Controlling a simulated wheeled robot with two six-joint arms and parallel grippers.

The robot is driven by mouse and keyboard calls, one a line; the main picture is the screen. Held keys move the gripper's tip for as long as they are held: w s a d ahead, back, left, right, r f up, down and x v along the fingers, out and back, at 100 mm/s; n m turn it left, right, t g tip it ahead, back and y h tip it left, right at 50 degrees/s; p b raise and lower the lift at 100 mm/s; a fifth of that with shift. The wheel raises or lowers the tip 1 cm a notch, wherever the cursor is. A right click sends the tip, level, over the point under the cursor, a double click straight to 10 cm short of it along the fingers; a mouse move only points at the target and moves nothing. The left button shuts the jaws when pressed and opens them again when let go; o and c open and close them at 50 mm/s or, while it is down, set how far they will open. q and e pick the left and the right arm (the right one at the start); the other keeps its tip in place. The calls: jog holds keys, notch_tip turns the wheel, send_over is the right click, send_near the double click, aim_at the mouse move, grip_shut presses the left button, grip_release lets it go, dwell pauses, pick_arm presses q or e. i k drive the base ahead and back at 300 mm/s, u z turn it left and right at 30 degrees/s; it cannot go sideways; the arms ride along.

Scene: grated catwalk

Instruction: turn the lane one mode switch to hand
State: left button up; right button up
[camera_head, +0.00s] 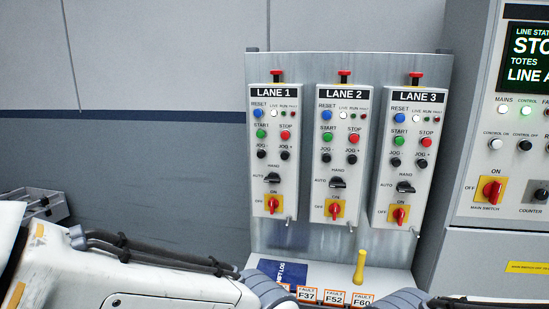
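The lane 1 panel (259,150) is the leftmost of three matching white panels on a grey metal backboard. Its mode switch (272,178) is a black knob low on the panel, with HAND printed above it and AUTO to its left. The knob looks roughly sideways, towards AUTO, but it is too small to be certain. Nothing touches it. My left arm comes in along the bottom left, below the panels, and its gripper is out of view. Grey parts of my arms show at the bottom edge; no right gripper shows.
Below the mode switch is a red isolator knob (272,204) on a yellow plate. The lane 2 panel (331,150) and lane 3 panel (403,155) stand to the right. A yellow handle (360,266) rises from the ledge near orange-edged fault tags. A main cabinet (482,216) borders the right.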

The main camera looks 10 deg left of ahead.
aim_at(273, 177)
jog(key=k, duration=0.65)
jog(key=u, duration=0.8)
jog(key=i, duration=1.5)
jog(key=z, duration=0.8)
